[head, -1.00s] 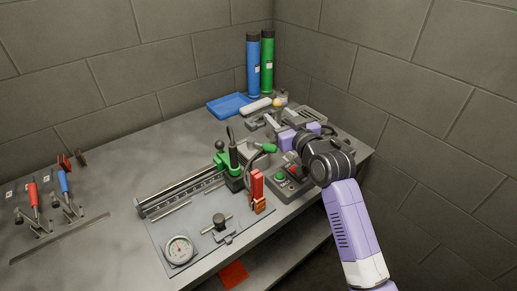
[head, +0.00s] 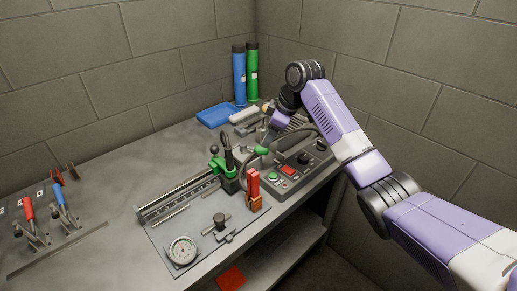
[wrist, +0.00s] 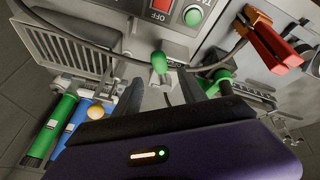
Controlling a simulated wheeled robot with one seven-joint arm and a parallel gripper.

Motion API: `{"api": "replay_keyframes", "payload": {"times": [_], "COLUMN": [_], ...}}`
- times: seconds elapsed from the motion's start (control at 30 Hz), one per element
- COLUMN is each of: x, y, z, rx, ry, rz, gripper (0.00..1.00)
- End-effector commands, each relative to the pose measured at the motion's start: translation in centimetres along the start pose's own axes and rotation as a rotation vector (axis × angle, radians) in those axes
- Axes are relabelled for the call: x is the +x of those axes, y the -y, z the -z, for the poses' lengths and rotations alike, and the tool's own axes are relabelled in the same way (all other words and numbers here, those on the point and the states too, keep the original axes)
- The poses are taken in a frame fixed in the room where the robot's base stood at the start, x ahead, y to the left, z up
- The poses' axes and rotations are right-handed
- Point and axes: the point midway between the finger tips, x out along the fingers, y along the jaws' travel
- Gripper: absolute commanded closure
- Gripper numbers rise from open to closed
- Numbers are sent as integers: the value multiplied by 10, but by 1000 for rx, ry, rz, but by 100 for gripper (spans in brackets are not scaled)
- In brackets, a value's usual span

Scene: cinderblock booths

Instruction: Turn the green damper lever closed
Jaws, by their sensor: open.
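The green damper lever handle (head: 262,150) sticks out near the middle of the bench, left of the grey control box. In the wrist view the green handle (wrist: 160,62) stands upright just beyond and between my fingers. My gripper (head: 268,136) is right at the lever in the head view, mostly hidden behind its own wrist and cables. In the wrist view my gripper (wrist: 160,92) is open, with one dark finger to each side of the handle's line. I cannot tell whether either finger touches it.
The control box (head: 305,170) with red and green buttons stands right of the lever. A green carriage with a black upright handle (head: 228,160) and a red clamp (head: 254,186) are close on the left. A blue tray (head: 214,116) and blue and green cylinders (head: 239,75) stand behind.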

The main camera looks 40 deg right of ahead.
Motion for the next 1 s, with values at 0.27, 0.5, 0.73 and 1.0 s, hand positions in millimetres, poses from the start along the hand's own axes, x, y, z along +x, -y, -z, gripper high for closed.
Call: {"api": "replay_keyframes", "payload": {"times": [0.27,0.5,0.73,1.0], "x": [32,65,77,78], "y": [1,1,0,0], "z": [0,0,0,0], "rx": [-12,-11,-12,-12], "ry": [4,3,0,0], "rz": [3,2,-1,-1], "gripper": [51,51,51,63]}}
